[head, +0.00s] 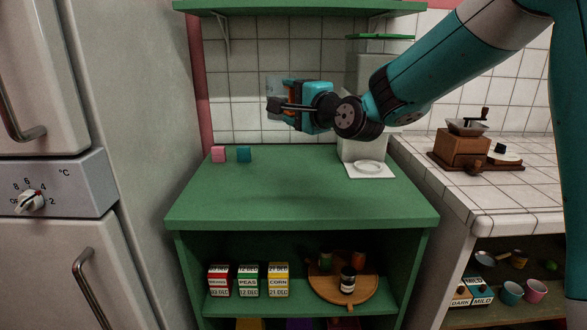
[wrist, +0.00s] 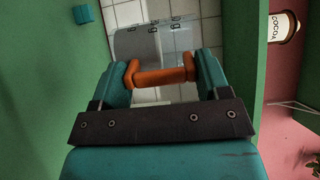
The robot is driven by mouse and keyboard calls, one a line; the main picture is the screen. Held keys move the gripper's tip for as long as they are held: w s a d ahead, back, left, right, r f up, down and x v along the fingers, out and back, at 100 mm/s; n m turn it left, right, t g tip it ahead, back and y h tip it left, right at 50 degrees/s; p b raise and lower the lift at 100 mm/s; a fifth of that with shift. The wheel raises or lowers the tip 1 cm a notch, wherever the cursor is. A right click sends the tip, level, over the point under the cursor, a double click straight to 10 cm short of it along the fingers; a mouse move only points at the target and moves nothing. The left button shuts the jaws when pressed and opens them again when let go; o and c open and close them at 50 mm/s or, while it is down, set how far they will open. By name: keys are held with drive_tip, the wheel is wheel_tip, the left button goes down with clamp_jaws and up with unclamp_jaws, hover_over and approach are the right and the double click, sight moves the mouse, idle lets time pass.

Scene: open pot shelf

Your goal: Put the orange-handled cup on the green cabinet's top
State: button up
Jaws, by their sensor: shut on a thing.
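The orange-handled cup shows as a clear, marked cup (head: 274,87) in the head view, partly hidden by my gripper. In the wrist view its clear body (wrist: 136,43) lies beyond the orange handle (wrist: 160,76). My gripper (wrist: 162,74) is shut on the handle, with one teal finger at each end. In the head view my gripper (head: 290,106) is raised above the back part of the green cabinet's top (head: 295,205). The cup is apart from that top.
A pink cube (head: 218,154) and a teal cube (head: 244,154) stand at the top's back left. A white plate (head: 369,167) on a pale square is back right. The green shelf (head: 300,7) hangs overhead. The top's middle and front are clear.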

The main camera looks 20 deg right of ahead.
drive_tip(key=shift+f+b, duration=3.5)
drive_tip(key=shift+f, duration=6.4)
drive_tip(key=shift+f, duration=0.15)
drive_tip(key=o, duration=0.8)
drive_tip(key=shift+o, duration=0.3)
